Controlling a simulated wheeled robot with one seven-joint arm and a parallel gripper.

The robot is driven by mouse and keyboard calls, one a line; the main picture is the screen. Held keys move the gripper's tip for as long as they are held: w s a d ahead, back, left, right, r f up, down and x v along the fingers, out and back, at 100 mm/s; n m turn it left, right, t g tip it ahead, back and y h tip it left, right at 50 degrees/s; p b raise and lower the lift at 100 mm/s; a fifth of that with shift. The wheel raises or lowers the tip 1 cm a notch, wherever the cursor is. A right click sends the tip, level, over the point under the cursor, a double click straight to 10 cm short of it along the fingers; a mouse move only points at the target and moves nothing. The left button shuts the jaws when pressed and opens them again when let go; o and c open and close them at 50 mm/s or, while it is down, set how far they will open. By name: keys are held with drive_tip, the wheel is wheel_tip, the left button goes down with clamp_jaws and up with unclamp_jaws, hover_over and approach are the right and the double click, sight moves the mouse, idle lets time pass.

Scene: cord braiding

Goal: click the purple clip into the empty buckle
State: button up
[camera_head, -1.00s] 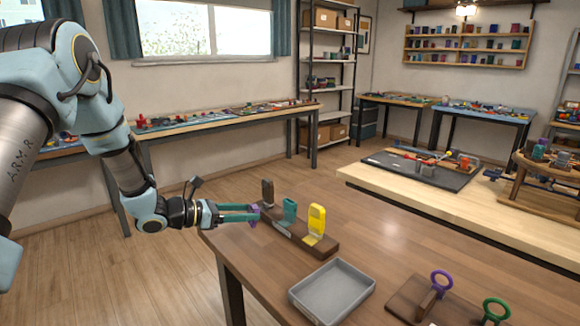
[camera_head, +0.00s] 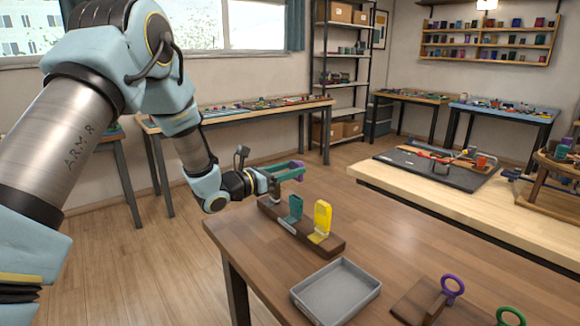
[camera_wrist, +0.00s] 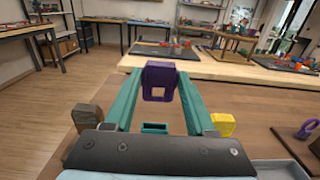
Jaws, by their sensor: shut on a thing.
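My gripper (camera_head: 290,171) has long teal fingers shut on the purple clip (camera_wrist: 158,80), which has a square opening and sits upright between the fingertips in the wrist view. It shows small at the fingertips in the head view. My gripper is raised above a wooden strip (camera_head: 331,244) on the table's left part. On the strip stand a brown upright piece (camera_wrist: 85,118), a teal one (camera_head: 295,207) and a yellow one (camera_head: 322,218). I cannot tell which of these is the empty buckle.
A grey tray (camera_head: 335,293) lies on the table in front of the strip. To its right is a wooden board with a purple ring (camera_head: 453,285) and a green ring (camera_head: 511,316). The table's right part is clear. A lighter bench (camera_head: 420,199) stands behind.

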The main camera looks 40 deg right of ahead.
wheel_tip(320, 180, down, 5)
drive_tip(key=b, duration=0.3)
drive_tip(key=shift+b, duration=0.4)
drive_tip(key=shift+b, duration=0.3)
idle(0.3)
drive_tip(key=shift+r, duration=0.1)
idle(0.3)
drive_tip(key=o, duration=0.8)
drive_tip(key=shift+c, duration=0.2)
clamp_jaws()
drive_tip(key=shift+f+b, duration=1.35)
drive_tip(key=shift+f, duration=0.15)
drive_tip(key=o, duration=0.6)
unclamp_jaws()
drive_tip(key=shift+o, duration=0.4)
